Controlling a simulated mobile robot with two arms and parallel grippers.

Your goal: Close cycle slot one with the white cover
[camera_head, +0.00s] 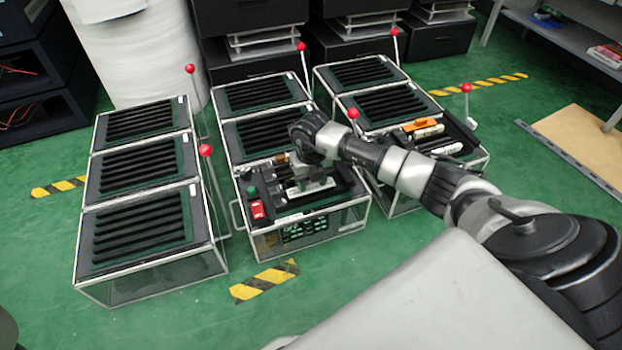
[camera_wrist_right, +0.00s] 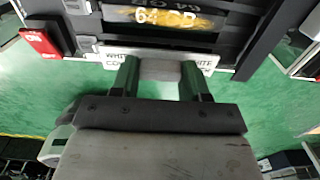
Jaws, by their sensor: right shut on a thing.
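The white cover is a pale strip with partly hidden lettering (camera_wrist_right: 205,60), and it lies along the front of the open slot of the middle fixture (camera_head: 311,191). My right gripper (camera_head: 308,181) is over that slot. In the right wrist view its two fingers (camera_wrist_right: 160,80) are shut on a grey block at the middle of the white cover. Behind the cover, a yellowish cylinder marked with white characters (camera_wrist_right: 165,17) lies in the dark slot. I cannot tell whether the cover is seated or held slightly above. My left gripper is not in view.
A red switch (camera_head: 257,210) and a green button (camera_head: 251,189) are at the slot's left. Red-knobbed levers (camera_head: 206,150) stand beside the fixtures. The left fixture (camera_head: 145,225) has slatted covers. An orange piece (camera_head: 421,124) lies on the right fixture.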

